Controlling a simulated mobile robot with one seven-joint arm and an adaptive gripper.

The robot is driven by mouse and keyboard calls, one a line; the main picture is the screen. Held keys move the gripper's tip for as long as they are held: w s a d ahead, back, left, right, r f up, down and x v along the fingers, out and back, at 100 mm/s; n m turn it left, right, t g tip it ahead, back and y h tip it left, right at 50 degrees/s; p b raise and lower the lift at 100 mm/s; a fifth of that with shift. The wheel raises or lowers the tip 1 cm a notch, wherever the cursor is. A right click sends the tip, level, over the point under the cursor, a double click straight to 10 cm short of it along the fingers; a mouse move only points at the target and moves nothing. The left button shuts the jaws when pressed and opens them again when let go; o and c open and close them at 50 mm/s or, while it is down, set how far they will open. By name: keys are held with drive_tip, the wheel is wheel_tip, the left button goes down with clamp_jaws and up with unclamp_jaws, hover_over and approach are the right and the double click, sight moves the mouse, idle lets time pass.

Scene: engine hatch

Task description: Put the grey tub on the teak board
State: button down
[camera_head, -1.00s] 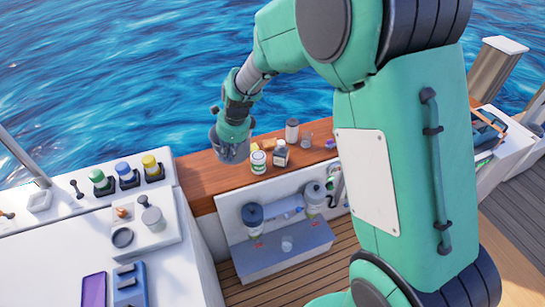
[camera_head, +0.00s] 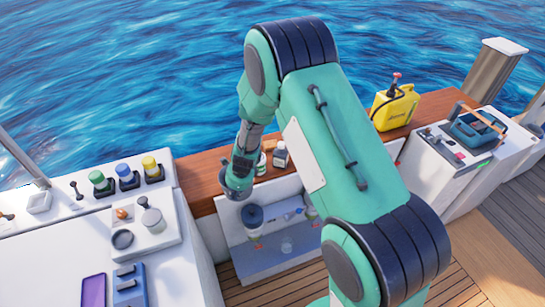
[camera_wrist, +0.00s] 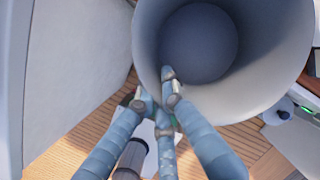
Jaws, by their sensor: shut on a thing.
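The grey tub (camera_wrist: 255,90) fills the upper part of the wrist view, its open mouth towards the camera and its inside empty. My gripper (camera_wrist: 170,95) is shut on the tub's near rim. In the head view my gripper (camera_head: 238,183) is low at the left, in front of the wooden ledge and above the recess. The tub is hard to separate from the gripper there. The brown teak board (camera_head: 200,172) runs as a ledge along the water side, partly hidden by my arm.
A white-capped bottle (camera_head: 280,154) and a jar (camera_head: 260,163) stand on the board near my arm. A yellow can (camera_head: 395,108) stands farther right. Below is a recess with a dark-lidded bottle (camera_head: 252,216). The board's left end looks clear.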

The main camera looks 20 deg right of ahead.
sight(221, 171)
drive_tip(key=shift+f, duration=0.2)
drive_tip(key=shift+w, duration=0.1)
drive_tip(key=shift+w+f, duration=0.1)
drive_tip(key=shift+w, duration=0.35)
drive_tip(key=w, duration=0.5)
drive_tip(key=w+a+f, duration=0.1)
drive_tip(key=w, duration=0.4)
drive_tip(key=w+a, duration=0.1)
drive_tip(key=w, duration=0.4)
drive_tip(key=shift+f, duration=0.15)
drive_tip(key=shift+s, duration=0.1)
drive_tip(key=shift+f+b, duration=0.55)
drive_tip(key=shift+f, duration=1.2)
drive_tip(key=shift+f, duration=0.15)
